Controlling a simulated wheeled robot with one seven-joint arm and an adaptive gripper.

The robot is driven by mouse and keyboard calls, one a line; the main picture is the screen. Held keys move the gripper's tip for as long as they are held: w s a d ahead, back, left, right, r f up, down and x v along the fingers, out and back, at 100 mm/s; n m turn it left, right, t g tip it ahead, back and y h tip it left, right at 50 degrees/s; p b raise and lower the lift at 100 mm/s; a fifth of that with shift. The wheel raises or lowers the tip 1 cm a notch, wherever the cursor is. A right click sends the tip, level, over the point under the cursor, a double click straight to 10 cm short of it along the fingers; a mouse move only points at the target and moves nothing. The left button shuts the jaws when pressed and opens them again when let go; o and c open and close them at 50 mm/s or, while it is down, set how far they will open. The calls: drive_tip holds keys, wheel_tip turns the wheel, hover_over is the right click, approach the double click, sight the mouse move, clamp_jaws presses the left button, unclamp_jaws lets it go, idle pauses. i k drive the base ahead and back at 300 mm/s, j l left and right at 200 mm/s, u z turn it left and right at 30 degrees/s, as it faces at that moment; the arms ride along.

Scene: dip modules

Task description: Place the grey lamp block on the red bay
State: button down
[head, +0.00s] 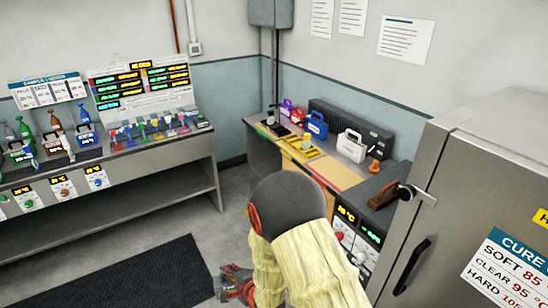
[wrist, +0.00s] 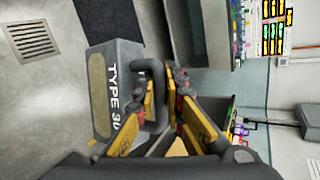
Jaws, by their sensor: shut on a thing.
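My gripper (wrist: 172,88) is shut on the dark handle of the grey lamp block (wrist: 118,75), which has "TYPE 30" lettering and a tan oval on its face. The block hangs over the floor in the wrist view. In the head view my gripper (head: 236,284) is low at the bottom centre, and my arm covers much of the space around it. I cannot make out the block clearly there. I cannot make out the red bay for certain in either view; part of the right-hand bench is hidden behind my arm.
The bench (head: 268,153) holds yellow trays (head: 301,149), a blue case (head: 317,125) and a white case (head: 351,146). A steel cabinet (head: 465,150) stands at the right. A long counter (head: 130,160) runs along the left. A dark mat (head: 125,278) lies on the open floor.

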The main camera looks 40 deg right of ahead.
sight(335, 172)
drive_tip(key=i+j, duration=0.15)
drive_tip(key=i, duration=0.55)
drive_tip(key=i+j, duration=0.15)
drive_tip(key=i, duration=0.55)
drive_tip(key=z, duration=2)
